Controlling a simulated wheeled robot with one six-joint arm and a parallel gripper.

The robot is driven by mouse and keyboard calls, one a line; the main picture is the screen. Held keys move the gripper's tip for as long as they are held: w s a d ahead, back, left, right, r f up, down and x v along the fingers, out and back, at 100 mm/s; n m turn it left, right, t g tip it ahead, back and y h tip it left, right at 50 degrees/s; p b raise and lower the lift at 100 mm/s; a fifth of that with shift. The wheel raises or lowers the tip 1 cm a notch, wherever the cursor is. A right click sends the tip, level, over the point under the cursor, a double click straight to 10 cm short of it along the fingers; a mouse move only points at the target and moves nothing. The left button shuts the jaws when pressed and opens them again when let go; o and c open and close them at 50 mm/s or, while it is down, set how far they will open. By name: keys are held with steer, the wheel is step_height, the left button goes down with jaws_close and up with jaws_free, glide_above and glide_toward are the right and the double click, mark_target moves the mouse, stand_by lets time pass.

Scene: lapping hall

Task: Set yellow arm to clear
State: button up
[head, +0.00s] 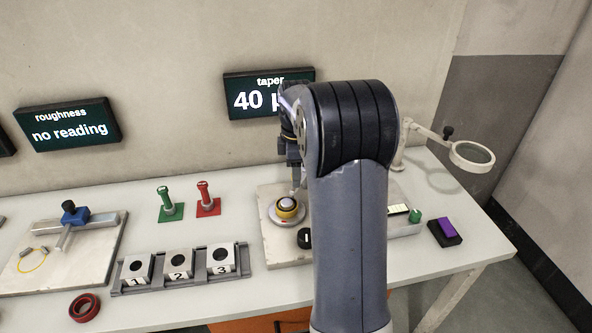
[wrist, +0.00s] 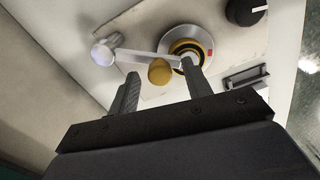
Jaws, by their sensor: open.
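In the wrist view a rounded yellow piece (wrist: 160,72), which looks like the end of the yellow arm, shows between my fingertips beside a pale bar. Right of it is a round silver dial (wrist: 208,40) with a yellow ring and a small red mark. In the head view the yellow-ringed dial (head: 287,208) sits on a pale plate (head: 268,245). My gripper (wrist: 159,73) is open around the yellow piece in that wrist picture; I cannot tell whether it touches. In the head view my gripper (head: 298,186) is just above the dial, partly hidden by my arm. No "clear" label is readable.
A black knob (head: 305,238) sits close to the dial. Left are a rack of numbered blocks (head: 185,284), green (head: 168,207) and red (head: 205,204) stands. A magnifier (head: 472,157) stands right. The display (head: 270,93) reads "taper 40", partly covered.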

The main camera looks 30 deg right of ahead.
steer(key=shift+c, duration=0.5)
jaws_close()
